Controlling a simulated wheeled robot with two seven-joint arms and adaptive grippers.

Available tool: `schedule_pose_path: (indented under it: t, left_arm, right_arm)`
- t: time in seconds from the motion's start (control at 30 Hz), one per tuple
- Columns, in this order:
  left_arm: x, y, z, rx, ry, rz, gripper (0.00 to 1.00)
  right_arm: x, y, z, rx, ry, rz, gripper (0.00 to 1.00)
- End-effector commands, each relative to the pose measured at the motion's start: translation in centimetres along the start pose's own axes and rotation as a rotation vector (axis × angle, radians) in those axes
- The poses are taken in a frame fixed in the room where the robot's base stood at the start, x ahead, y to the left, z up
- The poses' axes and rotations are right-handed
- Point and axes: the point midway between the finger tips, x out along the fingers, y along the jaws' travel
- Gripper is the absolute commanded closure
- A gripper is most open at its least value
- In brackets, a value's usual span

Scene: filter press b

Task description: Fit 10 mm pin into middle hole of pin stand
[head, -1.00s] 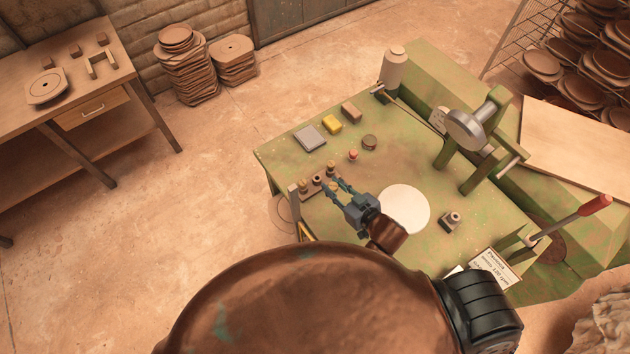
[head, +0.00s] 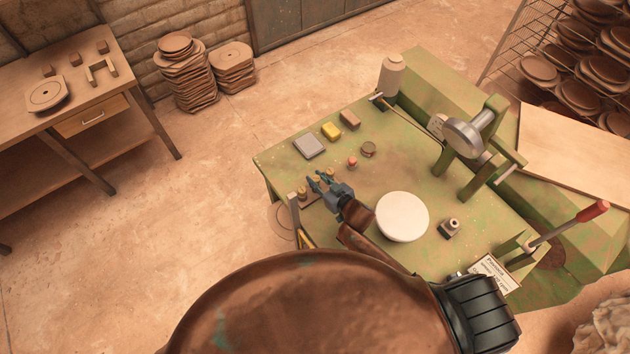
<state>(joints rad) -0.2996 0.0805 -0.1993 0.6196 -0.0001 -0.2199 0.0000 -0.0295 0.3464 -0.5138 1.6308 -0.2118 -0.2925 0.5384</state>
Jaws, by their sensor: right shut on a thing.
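The pin stand (head: 311,199) is a small brown block near the left edge of the green table. Brass-coloured pins show at its near-left end (head: 302,190) and far-right end (head: 330,174). My right gripper (head: 318,181) is over the middle of the stand, between these two pins, with its fingers close together. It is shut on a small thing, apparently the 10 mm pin. The fingers hide that pin and the middle hole, so I cannot tell whether the pin is in the hole. My left gripper is not in view.
A round white piece (head: 402,217) lies right of my gripper. A red-topped piece (head: 352,162), a dark round piece (head: 368,149), a grey block (head: 309,145) and a yellow block (head: 331,130) lie behind.

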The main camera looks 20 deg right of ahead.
Motion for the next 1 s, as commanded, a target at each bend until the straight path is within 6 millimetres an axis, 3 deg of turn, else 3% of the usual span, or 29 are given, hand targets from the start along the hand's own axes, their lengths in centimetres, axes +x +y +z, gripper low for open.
schedule_pose_path:
  t: [0.13,0.47,0.5,0.73,1.0]
  left_arm:
    - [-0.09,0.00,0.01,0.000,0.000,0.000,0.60]
    - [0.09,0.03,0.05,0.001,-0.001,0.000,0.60]
    - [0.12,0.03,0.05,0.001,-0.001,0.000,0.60]
    - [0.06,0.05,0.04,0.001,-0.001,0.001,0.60]
    - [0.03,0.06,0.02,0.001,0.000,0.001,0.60]
  right_arm:
    - [0.47,0.01,1.02,0.000,0.002,0.000,1.00]
    - [0.57,0.01,1.34,-0.001,0.002,0.000,1.00]
    - [0.58,0.02,1.45,-0.001,0.001,0.000,0.77]
    - [0.54,0.02,1.38,-0.001,0.001,0.000,0.61]
    - [0.51,0.04,1.33,-0.001,0.001,0.001,0.60]
